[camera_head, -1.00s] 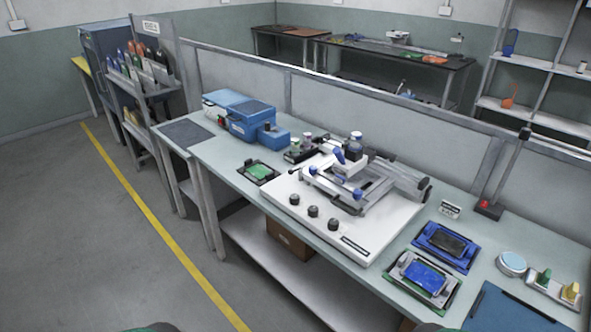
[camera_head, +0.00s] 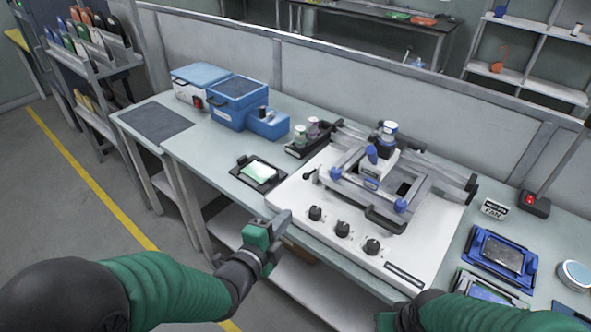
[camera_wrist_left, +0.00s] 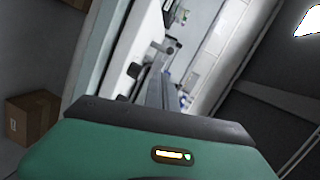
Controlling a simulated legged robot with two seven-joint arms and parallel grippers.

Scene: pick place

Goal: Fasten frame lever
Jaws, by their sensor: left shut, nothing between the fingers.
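The white machine (camera_head: 320,225) stands on the bench with a grey frame (camera_head: 345,185) on top. The frame carries blue knobs (camera_head: 401,206), a small blue-tipped lever (camera_head: 372,154) and a black handle (camera_head: 384,221) at its front. My left gripper (camera_head: 285,218) is shut and empty, in front of the machine's near left edge, apart from the frame.
A black tray with a green board (camera_head: 258,172) lies left of the machine. Blue boxes (camera_head: 237,100) stand behind it. A blue fixture (camera_head: 498,255) and a red-button box (camera_head: 535,203) are on the right. A cardboard box (camera_wrist_left: 32,115) shows below in the wrist view.

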